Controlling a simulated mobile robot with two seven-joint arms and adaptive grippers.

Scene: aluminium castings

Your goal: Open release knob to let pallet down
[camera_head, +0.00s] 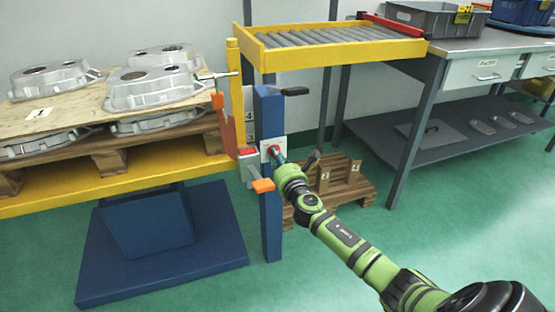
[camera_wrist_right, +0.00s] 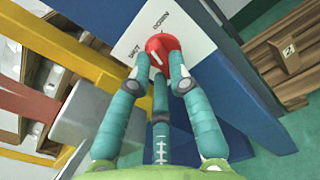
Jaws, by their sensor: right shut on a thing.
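The release knob is a red round knob (camera_wrist_right: 162,50) with a white pointer mark, on a white plate (camera_wrist_right: 150,22) that reads DOWN and SHUT. In the wrist view the mark lies toward the SHUT side. My right gripper (camera_wrist_right: 165,72) has its teal fingers closed around the knob. In the head view my right gripper (camera_head: 281,160) is at the plate on the blue post (camera_head: 270,215), and the knob is mostly hidden. The pallet (camera_head: 110,147) rests on the yellow lift frame (camera_head: 125,182), raised above the blue base (camera_head: 160,250). My left gripper is not in view.
Aluminium castings (camera_head: 150,87) lie on the pallet's board. A black lever (camera_head: 295,91) and an orange handle (camera_head: 263,186) stick out near the post. A small wooden pallet (camera_head: 335,180) lies behind my arm. A grey workbench (camera_head: 490,42) stands at right. The green floor in front is clear.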

